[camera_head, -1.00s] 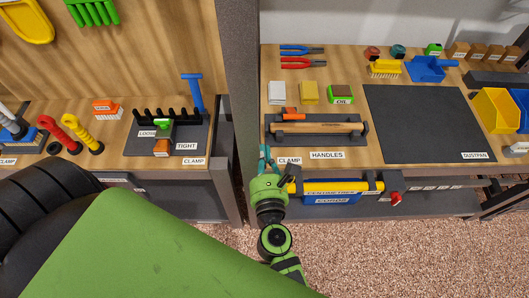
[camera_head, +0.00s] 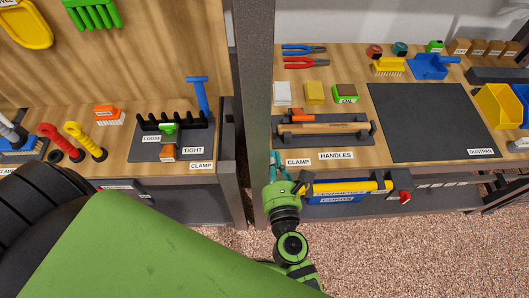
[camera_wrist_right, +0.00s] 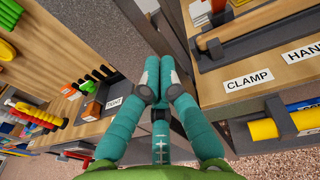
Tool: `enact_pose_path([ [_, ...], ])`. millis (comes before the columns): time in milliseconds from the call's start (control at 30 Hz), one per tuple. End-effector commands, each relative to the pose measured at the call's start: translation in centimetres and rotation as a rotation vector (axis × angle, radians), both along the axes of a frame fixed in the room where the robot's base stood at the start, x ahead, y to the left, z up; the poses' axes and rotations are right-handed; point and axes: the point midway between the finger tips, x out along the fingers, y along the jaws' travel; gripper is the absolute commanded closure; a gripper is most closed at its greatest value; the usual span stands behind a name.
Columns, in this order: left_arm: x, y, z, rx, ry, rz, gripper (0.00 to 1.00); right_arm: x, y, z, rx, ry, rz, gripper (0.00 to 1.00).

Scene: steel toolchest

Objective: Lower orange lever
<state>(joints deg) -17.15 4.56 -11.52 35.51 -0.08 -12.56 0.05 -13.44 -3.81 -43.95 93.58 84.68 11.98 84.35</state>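An orange block-like piece (camera_head: 168,153) stands beside a green one (camera_head: 168,132) on the dark plate marked LOOSE and TIGHT, on the left bench. The same orange piece shows at the left of the right wrist view (camera_wrist_right: 93,109). Another orange piece (camera_head: 301,117) sits by the wooden handle on the right bench. I cannot tell for sure which is the lever. My right gripper (camera_head: 277,160) is near the right bench's front left corner, by the dark post, apart from both orange pieces. Its teal fingers (camera_wrist_right: 160,65) are together and empty. My left gripper is out of view.
The dark upright post (camera_head: 251,120) stands between the two benches, close to my right gripper. A blue bin with a yellow tool (camera_head: 345,187) hangs just right of the gripper. Red and yellow handles (camera_head: 84,141) stand on the left bench.

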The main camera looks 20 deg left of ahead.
Motion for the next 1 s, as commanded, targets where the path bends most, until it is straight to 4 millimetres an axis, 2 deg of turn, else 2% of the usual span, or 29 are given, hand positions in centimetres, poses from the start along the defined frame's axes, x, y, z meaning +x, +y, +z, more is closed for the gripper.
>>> enact_pose_path([
  [100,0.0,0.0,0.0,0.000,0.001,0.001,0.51,0.0,-0.8,-0.1,-0.001,-0.001,-0.001,1.00],
  [400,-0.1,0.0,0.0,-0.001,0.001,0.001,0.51,0.0,-0.8,-0.2,-0.002,0.000,-0.001,1.00],
  [533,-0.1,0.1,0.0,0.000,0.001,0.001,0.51,-0.6,-1.2,-0.2,-0.004,0.000,-0.001,1.00],
  [667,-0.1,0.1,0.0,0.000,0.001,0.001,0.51,-2.4,-2.3,-0.1,-0.004,0.002,0.001,1.00],
  [1000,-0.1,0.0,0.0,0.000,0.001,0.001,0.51,-8.2,-6.1,0.6,-0.002,0.000,0.002,1.00],
])
